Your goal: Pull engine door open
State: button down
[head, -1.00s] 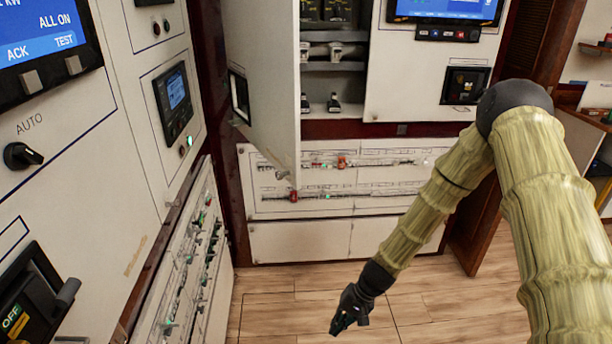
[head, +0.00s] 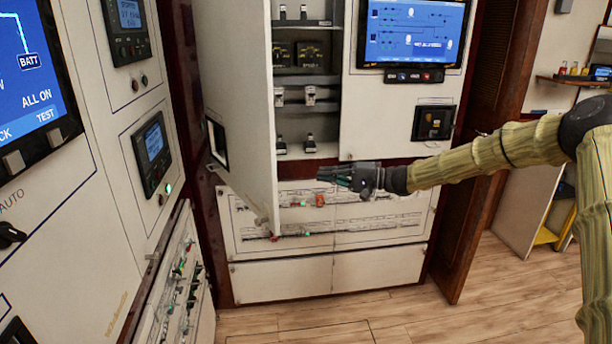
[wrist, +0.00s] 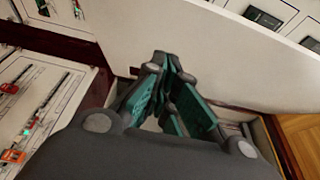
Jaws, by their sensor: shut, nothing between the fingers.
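The white engine door (head: 238,95) stands swung open in the head view, with the cabinet interior (head: 305,100) exposed to its right. A dark recessed handle or latch (head: 217,143) shows on its outer face. My gripper (head: 321,174) is right of the door's free edge near its lower part, pointing left. Its fingers are shut and empty. In the wrist view, the closed green-and-grey fingers (wrist: 168,62) point toward the white door panel (wrist: 185,35). I cannot tell whether the fingertips touch it.
Breaker rows (head: 350,225) lie below and behind my gripper. A blue screen (head: 415,30) is on the cabinet at right. A control panel (head: 75,220) fills the left side. The wooden floor (head: 400,325) in front is clear.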

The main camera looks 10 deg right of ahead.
jog(key=s+p+x, duration=0.1)
jog(key=p+x, duration=0.1)
jog(key=x, duration=0.4)
jog(key=s+a+p+x, duration=0.1)
jog(key=p+x, duration=0.1)
jog(key=x, duration=0.4)
jog(key=shift+s+a+p, duration=0.2)
jog(key=shift+s+p, duration=0.1)
jog(key=shift+p, duration=0.05)
jog(key=shift+f, duration=0.1)
